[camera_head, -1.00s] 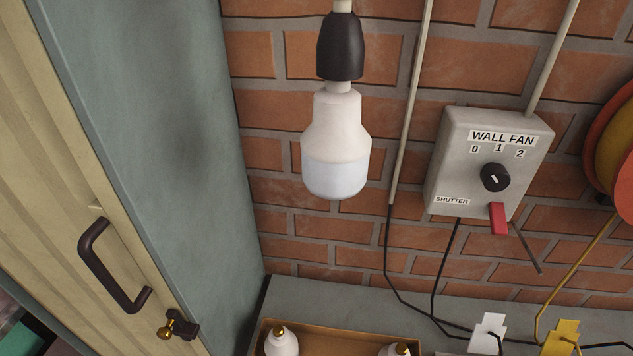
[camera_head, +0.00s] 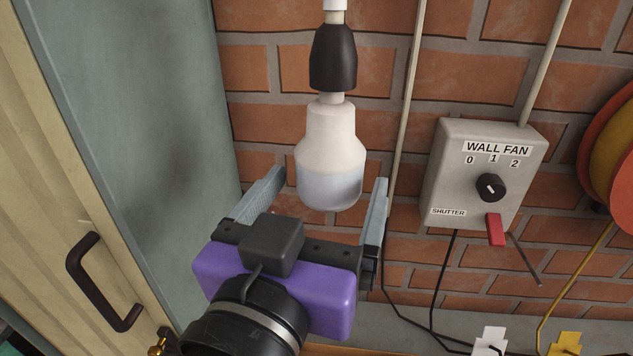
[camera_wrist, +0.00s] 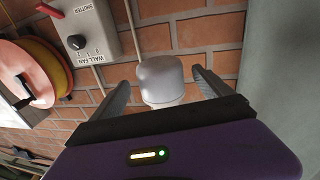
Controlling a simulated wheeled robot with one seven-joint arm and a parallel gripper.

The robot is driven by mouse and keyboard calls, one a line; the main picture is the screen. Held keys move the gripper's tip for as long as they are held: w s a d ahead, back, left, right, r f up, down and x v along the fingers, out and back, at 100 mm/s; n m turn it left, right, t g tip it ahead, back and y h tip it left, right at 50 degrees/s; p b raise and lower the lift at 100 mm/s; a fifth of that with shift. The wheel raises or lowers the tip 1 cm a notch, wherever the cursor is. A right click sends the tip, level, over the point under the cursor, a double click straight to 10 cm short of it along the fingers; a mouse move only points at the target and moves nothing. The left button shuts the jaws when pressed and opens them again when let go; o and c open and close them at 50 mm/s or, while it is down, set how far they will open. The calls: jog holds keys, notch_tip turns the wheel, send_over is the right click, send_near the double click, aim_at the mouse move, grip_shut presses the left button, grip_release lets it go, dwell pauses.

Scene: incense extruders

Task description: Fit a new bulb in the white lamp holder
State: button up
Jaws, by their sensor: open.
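A bulb (camera_head: 331,150) with a white body and a pale, frosted lower end hangs from a black lamp holder (camera_head: 333,58) on a white stem. No white lamp holder is clear in view; only a small white piece (camera_head: 335,4) shows above the stem at the top edge. My gripper (camera_head: 328,180) is open just below and in front of the bulb, its fingers left and right of the bulb's lower end. In the wrist view the bulb (camera_wrist: 161,80) stands between the fingers, with gaps on both sides. I cannot tell whether either finger touches it.
A grey wall fan box (camera_head: 470,205) with a knob and red lever is on the brick wall to the right. A cable reel (camera_head: 612,150) is at the far right. A cabinet door with a dark handle (camera_head: 95,285) is at left. Black and yellow cords hang below.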

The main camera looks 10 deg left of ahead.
aim_at(330, 145)
jog(key=shift+s+a+r+m, duration=0.1)
jog(key=shift+s+r+m, duration=0.15)
jog(key=shift+r, duration=0.15)
jog(key=shift+s+a+r+m, duration=0.15)
jog(key=shift+r+m, duration=0.1)
jog(key=shift+r, duration=0.15)
jog(key=shift+w+d, duration=0.1)
jog(key=shift+p+x, duration=1.05)
jog(key=shift+x, duration=2.7)
jog(key=c, duration=1.5)
jog(key=shift+n+y+p, duration=0.3)
jog(key=shift+n+y, duration=0.2)
jog(key=shift+y, duration=0.1)
jog(key=shift+n+y, duration=0.4)
jog(key=shift+y, duration=0.1)
jog(key=shift+a+n+y+p, duration=0.2)
jog(key=shift+n+y+p, duration=0.2)
jog(key=shift+y, duration=0.3)
jog(key=shift+a+n+y+p, duration=0.25)
jog(key=shift+n+y+p, duration=0.15)
jog(key=shift+y, duration=0.3)
